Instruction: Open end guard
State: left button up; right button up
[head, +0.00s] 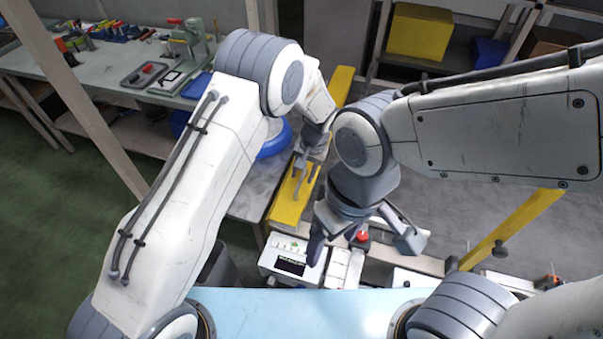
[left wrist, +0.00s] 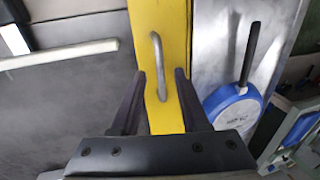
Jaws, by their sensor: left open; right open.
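The end guard appears to be the long yellow bar (head: 343,88) running away from me beside the grey surface. In the left wrist view the yellow bar (left wrist: 160,115) carries a grey metal loop handle (left wrist: 158,55). My left gripper (head: 304,180) is over the near part of the bar. In the left wrist view its open fingers (left wrist: 161,76) lie to either side of the handle's line, with nothing between them that I can see gripped. Contact cannot be told. My right gripper (head: 362,230) is open and empty, lower and to the right. My left arm hides part of the bar.
A blue pan (left wrist: 232,108) with a black handle lies right of the bar in the left wrist view. A white control box (head: 290,262) and red button (head: 362,236) stand near my right gripper. A second yellow bar (head: 512,230) slants at right. A cluttered workbench (head: 80,75) is at left.

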pick_arm(q)
jog(key=shift+a+f, duration=0.15)
jog(key=shift+f, duration=0.75)
grip_shut()
jog(key=shift+w, duration=0.1)
dwell(0.7)
